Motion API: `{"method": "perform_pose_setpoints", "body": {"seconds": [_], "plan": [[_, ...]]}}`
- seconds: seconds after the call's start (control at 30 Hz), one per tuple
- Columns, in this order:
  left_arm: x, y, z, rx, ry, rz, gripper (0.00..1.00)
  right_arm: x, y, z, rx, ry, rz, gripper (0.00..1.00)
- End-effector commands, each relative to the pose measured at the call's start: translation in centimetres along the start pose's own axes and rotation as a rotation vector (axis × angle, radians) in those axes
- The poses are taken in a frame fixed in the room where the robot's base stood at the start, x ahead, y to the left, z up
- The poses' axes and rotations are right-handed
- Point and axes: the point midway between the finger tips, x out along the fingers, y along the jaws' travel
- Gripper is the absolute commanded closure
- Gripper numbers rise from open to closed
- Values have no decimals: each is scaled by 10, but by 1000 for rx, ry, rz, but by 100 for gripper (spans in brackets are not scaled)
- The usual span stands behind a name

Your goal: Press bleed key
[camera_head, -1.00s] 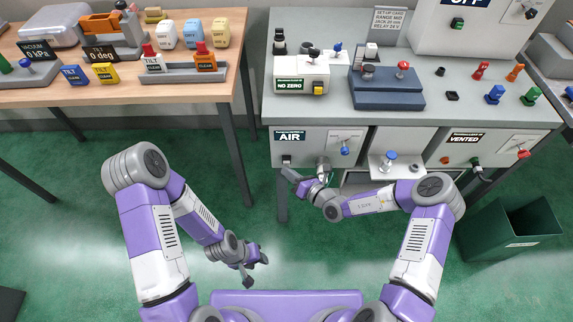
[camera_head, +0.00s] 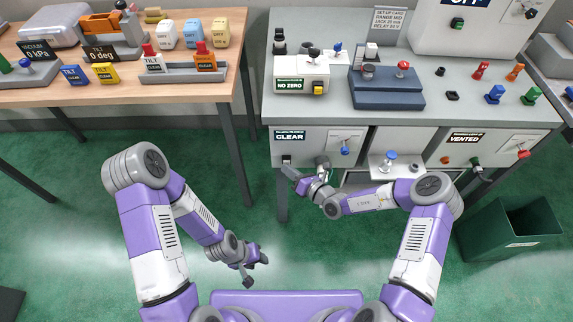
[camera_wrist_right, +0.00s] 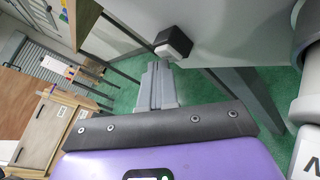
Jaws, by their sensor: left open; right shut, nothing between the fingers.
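A small dark key (camera_head: 286,159) with a pale base sits on the front panel of the grey bench, below a display (camera_head: 290,135) reading CLEAR. In the right wrist view the key (camera_wrist_right: 175,43) is a black-capped block on the pale panel. My right gripper (camera_head: 287,173) is shut and empty just in front of and below the key. Its fingertips (camera_wrist_right: 160,66) are very close to the key; I cannot tell whether they touch. My left gripper (camera_head: 257,270) is open and empty, low over the green floor, away from the bench.
A blue knob (camera_head: 345,150) and a grey fitting (camera_head: 322,162) are right of the key on the same panel. A second display (camera_head: 465,138) reads VENTED. A wooden table (camera_head: 120,92) stands left, and a green bin (camera_head: 508,238) right. Floor between the arms is clear.

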Motion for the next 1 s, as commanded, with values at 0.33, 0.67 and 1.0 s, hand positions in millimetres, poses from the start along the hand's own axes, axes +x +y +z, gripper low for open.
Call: {"method": "perform_pose_setpoints", "body": {"seconds": [0.33,0.67,1.0], "plan": [[-8,3,0,0,0,0,57,-6,4,-2,2,0,-1,100],[-16,6,1,0,0,0,57,-13,9,-9,0,-1,0,100],[-24,9,1,0,0,0,57,-20,16,-13,2,1,0,100]]}}
